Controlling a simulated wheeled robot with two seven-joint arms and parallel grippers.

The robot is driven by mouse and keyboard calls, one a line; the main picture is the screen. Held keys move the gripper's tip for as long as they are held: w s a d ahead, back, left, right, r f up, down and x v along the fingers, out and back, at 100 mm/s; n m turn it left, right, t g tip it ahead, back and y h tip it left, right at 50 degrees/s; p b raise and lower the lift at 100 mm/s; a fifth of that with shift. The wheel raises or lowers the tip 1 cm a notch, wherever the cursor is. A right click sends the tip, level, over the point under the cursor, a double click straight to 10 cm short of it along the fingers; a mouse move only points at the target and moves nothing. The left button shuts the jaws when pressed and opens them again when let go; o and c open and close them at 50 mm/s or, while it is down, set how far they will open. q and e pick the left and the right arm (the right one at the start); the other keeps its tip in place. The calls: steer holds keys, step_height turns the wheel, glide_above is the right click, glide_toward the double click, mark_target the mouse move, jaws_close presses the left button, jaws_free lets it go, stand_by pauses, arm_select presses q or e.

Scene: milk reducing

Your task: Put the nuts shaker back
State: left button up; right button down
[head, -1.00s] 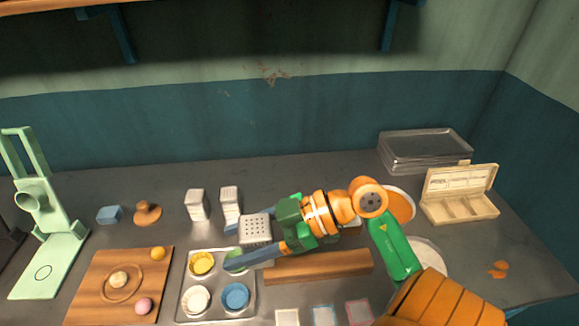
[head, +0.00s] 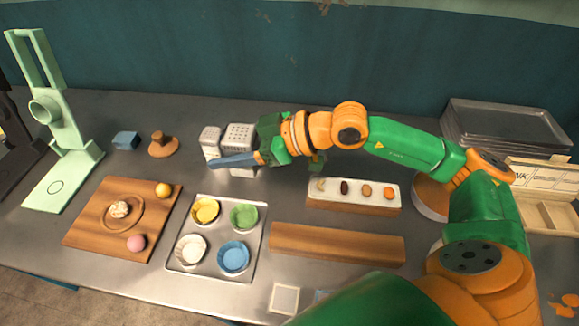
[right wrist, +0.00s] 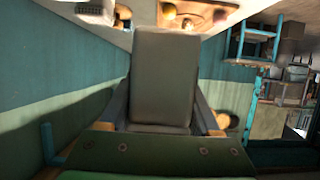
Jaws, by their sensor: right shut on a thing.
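My right gripper (head: 232,156) is shut on a grey shaker with a perforated top (head: 239,134), which I take as the nuts shaker. In the right wrist view, the shaker's plain side (right wrist: 165,80) fills the space between the two fingers. Another pale shaker (head: 210,141) stands on the counter just left of the held one, and the two look very close or touching. My left gripper is not in view.
A metal tray (head: 222,273) with several coloured cups lies in front. A wooden board (head: 85,225) with small balls is at left. A blue block (head: 126,140) and a brown knobbed piece (head: 163,146) stand left of the shakers. A wooden bar (head: 335,243) lies right of the tray.

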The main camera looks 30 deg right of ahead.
mark_target(239, 152)
steer(key=d+f+b, duration=0.1)
steer(key=b, duration=0.3)
steer(key=w+f+b, duration=0.1)
steer(key=b, duration=0.3)
steer(key=shift+d+f, duration=0.3)
steer(key=shift+d, duration=0.1)
steer(key=w+d+f, duration=0.1)
steer(key=d+f, duration=0.1)
steer(key=d, duration=0.1)
steer(key=w+d+f, duration=0.2)
steer(key=d+f, duration=0.1)
steer(key=d, duration=0.1)
steer(key=w+d+f, duration=0.1)
steer(key=d+f, duration=0.1)
steer(key=d, duration=0.1)
steer(key=shift+w+d+f, duration=0.15)
steer(key=shift+w+d, duration=0.1)
steer(key=shift+w, duration=0.15)
steer(key=shift+d+f, duration=0.1)
steer(key=shift+f, duration=1.5)
steer(key=shift+c, duration=0.5)
jaws_free()
steer(key=shift+f, duration=0.1)
